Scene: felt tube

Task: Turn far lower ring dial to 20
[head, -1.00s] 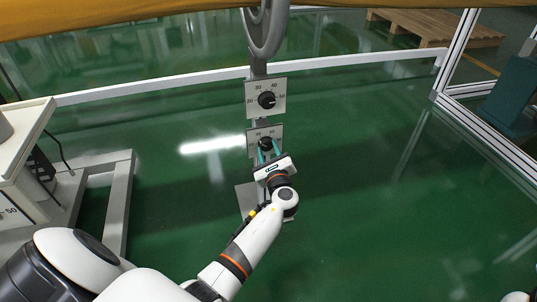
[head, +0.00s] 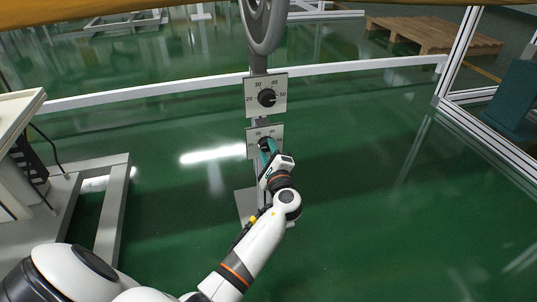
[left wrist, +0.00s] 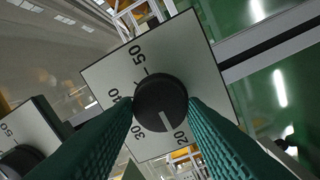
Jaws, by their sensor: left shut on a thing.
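The lower dial's pale panel (head: 252,137) is on the grey post below the ring, partly hidden by my gripper in the head view. In the left wrist view its black knob (left wrist: 160,100) fills the middle of the panel, and its white pointer mark points close to the 20. The numbers 20, 30, 40 and 50 show around it. My left gripper (head: 265,147) is shut on this knob, with a teal finger on each side of it in the left wrist view (left wrist: 160,112). My right gripper is out of view.
The upper dial panel (head: 279,82) with its black knob (head: 266,97) is just above, close to the gripper. The grey ring (head: 264,30) tops the post. A grey machine frame (head: 113,200) stands left. Green floor is open to the right.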

